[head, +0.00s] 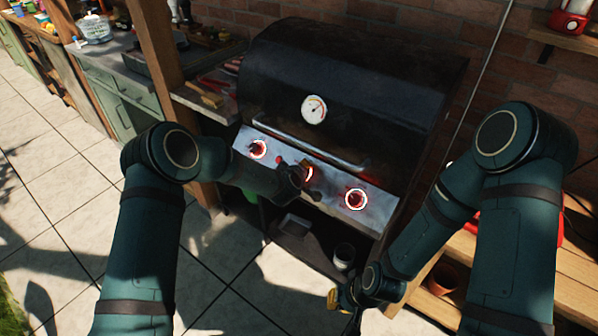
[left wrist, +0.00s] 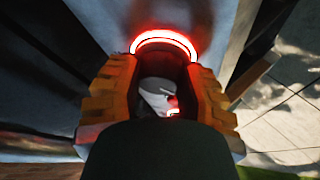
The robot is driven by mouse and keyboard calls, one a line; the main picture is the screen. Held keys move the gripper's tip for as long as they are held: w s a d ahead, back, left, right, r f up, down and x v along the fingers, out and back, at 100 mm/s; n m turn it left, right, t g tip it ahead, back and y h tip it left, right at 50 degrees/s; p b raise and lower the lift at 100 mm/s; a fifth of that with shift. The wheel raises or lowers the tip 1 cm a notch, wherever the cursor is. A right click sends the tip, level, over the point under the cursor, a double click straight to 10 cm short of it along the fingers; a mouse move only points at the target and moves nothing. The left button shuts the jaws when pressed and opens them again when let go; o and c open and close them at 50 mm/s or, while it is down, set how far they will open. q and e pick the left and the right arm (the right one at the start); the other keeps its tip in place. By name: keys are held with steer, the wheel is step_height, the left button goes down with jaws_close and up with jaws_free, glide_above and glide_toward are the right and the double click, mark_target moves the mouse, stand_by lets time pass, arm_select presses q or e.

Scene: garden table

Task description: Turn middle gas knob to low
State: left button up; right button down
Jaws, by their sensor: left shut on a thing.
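The black grill has a silver front panel (head: 330,192) with three knobs in glowing red rings. The middle gas knob (head: 310,174) is mostly hidden behind my left gripper (head: 303,167) in the head view. In the left wrist view, the orange fingers of my left gripper (left wrist: 160,88) are on both sides of the knob (left wrist: 153,98), shut on it, with the red ring (left wrist: 165,40) beyond. The knob's pointer setting cannot be read. My right gripper (head: 342,300) hangs low, away from the panel; its opening is unclear.
The left knob (head: 258,149) and right knob (head: 355,199) flank the middle one. A silver handle bar (head: 310,145) runs just above the panel. A wooden post (head: 158,50) and counter stand left; a wooden shelf (head: 480,262) stands right.

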arm_select(q)
steer(key=shift+n, duration=0.6)
steer(key=shift+r, duration=0.1)
steer(key=o, duration=1.2)
steer(key=shift+w+d, duration=0.1)
steer(key=v, duration=1.2)
steer(key=shift+d+r, duration=0.1)
steer(key=shift+d, duration=0.05)
